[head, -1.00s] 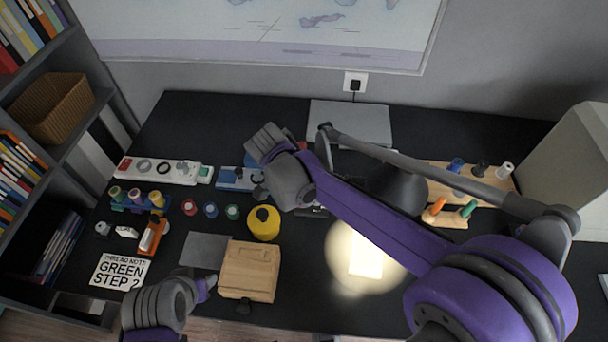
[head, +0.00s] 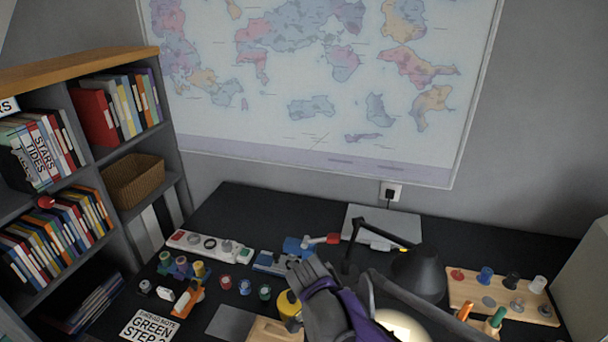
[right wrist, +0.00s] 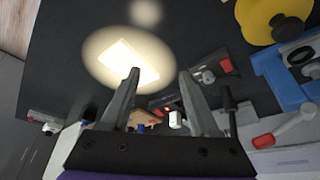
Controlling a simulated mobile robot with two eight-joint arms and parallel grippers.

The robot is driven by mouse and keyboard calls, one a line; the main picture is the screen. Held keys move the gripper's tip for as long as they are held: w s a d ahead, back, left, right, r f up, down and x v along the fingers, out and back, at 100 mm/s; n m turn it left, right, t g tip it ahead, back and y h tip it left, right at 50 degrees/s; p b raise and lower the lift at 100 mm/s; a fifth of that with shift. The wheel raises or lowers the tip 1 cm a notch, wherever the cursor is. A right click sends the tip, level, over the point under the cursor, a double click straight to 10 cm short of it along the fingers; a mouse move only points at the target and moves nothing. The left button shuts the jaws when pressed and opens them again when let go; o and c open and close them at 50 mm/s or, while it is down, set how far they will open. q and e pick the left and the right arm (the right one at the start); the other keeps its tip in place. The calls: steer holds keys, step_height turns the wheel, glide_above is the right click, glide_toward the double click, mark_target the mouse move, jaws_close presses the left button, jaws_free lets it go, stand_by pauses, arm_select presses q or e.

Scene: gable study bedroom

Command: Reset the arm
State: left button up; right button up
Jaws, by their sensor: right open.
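My right arm comes in at the bottom of the head view. My right gripper (head: 312,278) hangs over the desk, beside the yellow round thing (head: 288,308) and partly in front of it. In the right wrist view my right gripper (right wrist: 159,90) has its two fingers wide apart, with nothing held between them. A lit patch of desk shows beyond the fingertips. My left gripper is not in either current view.
The black desk lamp (head: 420,270) stands right of my right gripper. A wooden peg board (head: 470,290) is farther right. The white power strip (head: 195,241), small spools and a note card (head: 150,326) lie left. A bookshelf (head: 185,150) stands at the left.

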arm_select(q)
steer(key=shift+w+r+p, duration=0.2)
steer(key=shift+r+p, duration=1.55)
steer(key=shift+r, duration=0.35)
arm_select(e)
steer(key=s+d+r+n+t+y, duration=0.1)
steer(key=s+d+n, duration=0.3)
steer(key=s, duration=0.5)
steer(key=s+d+r+n+t+y, duration=0.2)
steer(key=s+d+n, duration=0.3)
steer(key=s+n, duration=0.3)
steer(key=shift+s+y, duration=0.4)
steer(key=shift+s, duration=0.75)
steer(key=shift+d, duration=0.1)
